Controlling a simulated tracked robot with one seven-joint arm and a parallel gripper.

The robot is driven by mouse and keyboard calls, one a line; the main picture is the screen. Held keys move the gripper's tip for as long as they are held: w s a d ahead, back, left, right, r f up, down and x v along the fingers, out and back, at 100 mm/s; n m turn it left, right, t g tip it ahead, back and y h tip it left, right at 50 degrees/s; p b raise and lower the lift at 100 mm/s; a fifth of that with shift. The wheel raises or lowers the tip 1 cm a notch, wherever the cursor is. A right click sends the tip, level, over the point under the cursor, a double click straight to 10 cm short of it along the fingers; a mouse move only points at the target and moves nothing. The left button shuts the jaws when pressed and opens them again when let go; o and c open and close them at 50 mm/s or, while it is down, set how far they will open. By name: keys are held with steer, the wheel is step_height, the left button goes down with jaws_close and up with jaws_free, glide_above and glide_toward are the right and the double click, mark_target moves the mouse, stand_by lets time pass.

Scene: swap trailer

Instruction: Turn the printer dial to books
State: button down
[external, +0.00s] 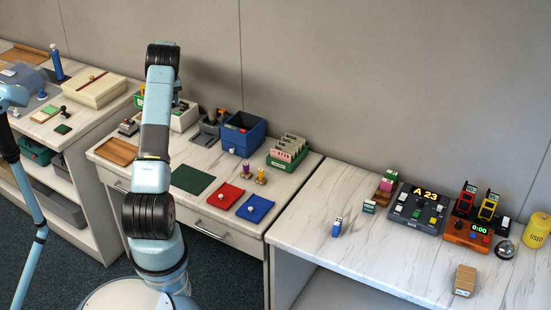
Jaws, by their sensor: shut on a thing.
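A pale box-like device (186,117), which looks like the printer, stands at the back of the middle table, partly behind my arm. Its dial and any lettering on it are too small or hidden to read. My gripper (179,101) is down at the top of this device, mostly covered by my own arm. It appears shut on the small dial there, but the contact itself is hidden. I cannot tell which mark the dial points to.
A grey device (209,127) and a blue box (243,133) stand right of the printer. A wooden tray (116,151) is at left.

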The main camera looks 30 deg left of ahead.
steer(key=c, duration=0.9)
jaws_free()
step_height(320, 180, up, 14)
steer(key=shift+w+f, duration=0.1)
steer(key=shift+f, duration=0.05)
